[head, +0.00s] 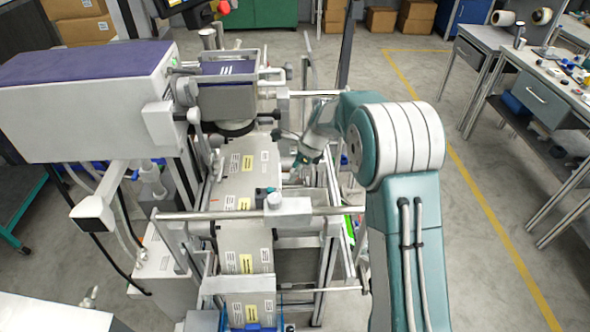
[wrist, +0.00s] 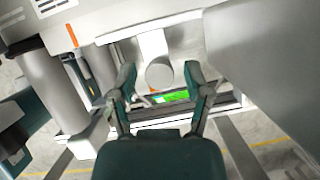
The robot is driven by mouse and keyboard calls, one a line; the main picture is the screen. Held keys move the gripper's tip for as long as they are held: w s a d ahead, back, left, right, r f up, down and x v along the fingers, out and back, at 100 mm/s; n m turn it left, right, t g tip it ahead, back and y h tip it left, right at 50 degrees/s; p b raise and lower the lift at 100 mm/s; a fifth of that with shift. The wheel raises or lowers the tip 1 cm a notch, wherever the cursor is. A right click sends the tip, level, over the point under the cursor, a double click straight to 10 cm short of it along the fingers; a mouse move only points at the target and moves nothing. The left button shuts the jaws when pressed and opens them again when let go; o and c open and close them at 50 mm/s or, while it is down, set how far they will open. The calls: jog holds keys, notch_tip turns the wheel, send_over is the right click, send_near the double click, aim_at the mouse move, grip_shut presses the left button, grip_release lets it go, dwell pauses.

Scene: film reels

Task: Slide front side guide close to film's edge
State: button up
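The film (head: 247,185), a pale grey web with white and yellow labels, runs down through the machine in the head view. Its labelled surface (wrist: 85,18) also fills the upper left of the wrist view. My gripper (wrist: 160,70) is open, one finger on each side of a round grey knob (wrist: 159,73) on a pale bracket (wrist: 153,45), which appears to be the front side guide. I cannot tell whether the fingers touch the knob. In the head view my gripper (head: 301,160) is beside the film's right edge. The guide is not clearly visible there.
A crossbar (head: 345,210) with a grey clamp block (head: 290,206) spans the film below my gripper. A purple-topped unit (head: 228,92) stands above. A large white housing (head: 80,110) is at left. Work tables (head: 540,80) stand at right, beyond open floor.

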jog(key=shift+d, duration=0.15)
grip_shut()
jog(key=shift+a, duration=0.85)
jog(key=shift+o, duration=2.2)
grip_release()
jog(key=v, duration=0.5)
jog(key=shift+d+r, duration=0.1)
jog(key=shift+r, duration=0.05)
jog(key=s+d, duration=0.2)
jog(key=d, duration=0.9)
jog(key=shift+d+f, duration=0.25)
jog(key=shift+d, duration=0.05)
jog(key=shift+s, duration=0.15)
